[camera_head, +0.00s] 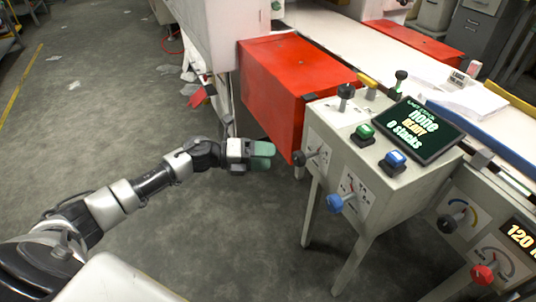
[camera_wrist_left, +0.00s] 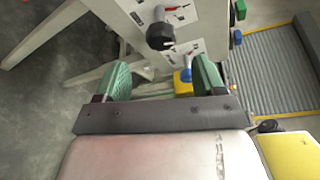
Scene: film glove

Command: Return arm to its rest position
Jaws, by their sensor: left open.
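My left arm (camera_head: 130,192) reaches in from the lower left in the head view, stretched over open floor toward the control console. My left gripper (camera_head: 262,156) has green fingertips and is left of the console's front, near the red box's lower edge. In the left wrist view the gripper (camera_wrist_left: 152,80) has its two green fingers spread apart, with nothing held between them. A black knob (camera_wrist_left: 160,36) on the console panel shows just beyond the fingers. My right gripper is not in view.
The grey console (camera_head: 345,150) has a black lever knob (camera_head: 299,158), a blue knob (camera_head: 335,203), green and blue buttons and a screen reading "none READY 0 stacks". A red box (camera_head: 290,85) stands behind it. Grey floor (camera_head: 110,110) at the left is mostly clear, with scraps of litter.

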